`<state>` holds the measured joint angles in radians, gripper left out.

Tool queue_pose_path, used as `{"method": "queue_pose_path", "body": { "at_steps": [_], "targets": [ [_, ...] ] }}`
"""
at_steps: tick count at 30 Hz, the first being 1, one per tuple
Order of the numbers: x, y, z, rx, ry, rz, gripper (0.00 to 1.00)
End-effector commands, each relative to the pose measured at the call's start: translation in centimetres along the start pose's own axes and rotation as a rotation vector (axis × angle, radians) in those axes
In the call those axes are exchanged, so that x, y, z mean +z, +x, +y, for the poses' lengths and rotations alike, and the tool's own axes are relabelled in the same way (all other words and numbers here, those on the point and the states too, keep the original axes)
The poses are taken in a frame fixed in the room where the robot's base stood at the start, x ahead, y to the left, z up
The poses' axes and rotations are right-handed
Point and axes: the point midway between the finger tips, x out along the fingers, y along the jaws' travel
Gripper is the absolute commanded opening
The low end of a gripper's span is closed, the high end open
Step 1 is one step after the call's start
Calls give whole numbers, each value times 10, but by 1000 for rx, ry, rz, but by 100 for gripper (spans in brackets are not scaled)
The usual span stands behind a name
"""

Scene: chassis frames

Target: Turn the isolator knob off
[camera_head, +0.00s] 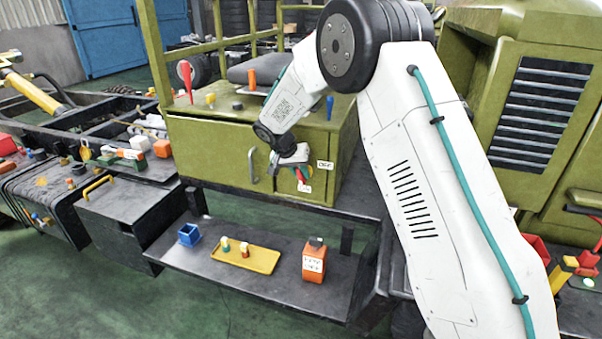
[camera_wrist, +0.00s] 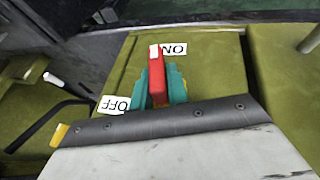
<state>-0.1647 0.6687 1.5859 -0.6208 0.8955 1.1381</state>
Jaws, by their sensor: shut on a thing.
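The red isolator knob (camera_wrist: 156,78) stands on the olive panel in the wrist view. My gripper (camera_wrist: 158,88) is shut on it, with a teal finger on each side. The knob's white-marked end points to the ON label (camera_wrist: 175,49), which reads upside down here. The OFF label (camera_wrist: 113,104) lies to the left of the fingers. In the head view, my gripper (camera_head: 299,172) reaches the front of the olive cabinet, and only a little of the knob shows. There the OFF label (camera_head: 325,165) is to the upper right and the ON label (camera_head: 305,188) just below.
A cabinet handle (camera_head: 252,165) is left of my gripper. Several levers, including a red one (camera_head: 186,78) and a blue one (camera_head: 329,106), stand on the cabinet top. Below, a shelf holds a blue bin (camera_head: 190,235), a yellow tray (camera_head: 262,264) and an orange box (camera_head: 314,265).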

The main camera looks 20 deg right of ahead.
Motion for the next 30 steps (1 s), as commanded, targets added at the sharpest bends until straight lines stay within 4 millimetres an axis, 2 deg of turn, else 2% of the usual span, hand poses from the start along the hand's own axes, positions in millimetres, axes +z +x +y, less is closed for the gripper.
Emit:
{"method": "queue_pose_path", "body": {
  "at_steps": [18,30],
  "targets": [
    [2,2,-8,512,-215,0,0],
    [2,3,-9,686,-287,0,0]
  ]
}}
